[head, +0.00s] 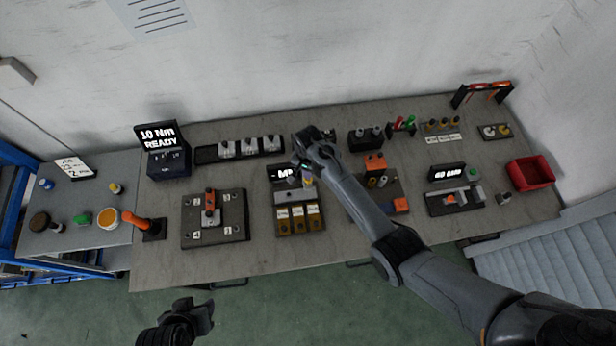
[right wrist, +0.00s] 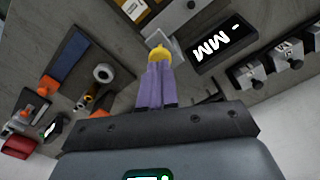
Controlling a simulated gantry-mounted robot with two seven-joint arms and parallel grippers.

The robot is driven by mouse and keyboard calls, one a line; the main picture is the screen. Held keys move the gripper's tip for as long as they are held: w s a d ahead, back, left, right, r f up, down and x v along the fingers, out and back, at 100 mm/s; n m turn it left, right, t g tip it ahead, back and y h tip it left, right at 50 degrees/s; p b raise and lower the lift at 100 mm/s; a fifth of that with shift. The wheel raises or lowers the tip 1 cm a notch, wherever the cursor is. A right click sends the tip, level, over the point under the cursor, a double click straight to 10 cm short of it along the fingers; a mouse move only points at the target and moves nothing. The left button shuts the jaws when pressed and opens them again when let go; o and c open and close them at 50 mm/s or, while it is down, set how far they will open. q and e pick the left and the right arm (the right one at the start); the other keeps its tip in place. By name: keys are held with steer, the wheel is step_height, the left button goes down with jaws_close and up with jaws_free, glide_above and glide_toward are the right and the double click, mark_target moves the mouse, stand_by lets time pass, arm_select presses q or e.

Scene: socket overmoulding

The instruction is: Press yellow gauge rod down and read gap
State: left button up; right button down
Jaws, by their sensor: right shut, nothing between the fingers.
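The yellow gauge rod (head: 308,183) stands on the gauge fixture (head: 287,198) at the middle of the bench. Its yellow top (right wrist: 158,53) shows in the right wrist view just beyond my fingertips. My right gripper (head: 305,174) is shut and empty, with its purple fingers (right wrist: 158,72) right at the rod's top; I cannot tell if they touch it.
Several brass-coloured labelled blocks (head: 298,222) lie in front of the fixture. A plate with an orange clamp (head: 210,202) stands to its left, a block with orange parts (head: 401,205) to its right. A red bin (head: 531,173) stands far right. Bare bench shows along the front edge.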

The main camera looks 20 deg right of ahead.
steer(key=shift+f+b, duration=1.45)
steer(key=shift+f, duration=0.85)
stand_by(0.5)
steer(key=shift+r, duration=0.1)
stand_by(0.5)
steer(key=shift+r+p, duration=1.35)
steer(key=shift+p, duration=0.2)
step_height(320, 180, up, 3)
steer(key=p, duration=0.3)
steer(key=shift+r, duration=0.2)
steer(key=shift+r+p, duration=0.95)
steer(key=shift+p, duration=0.3)
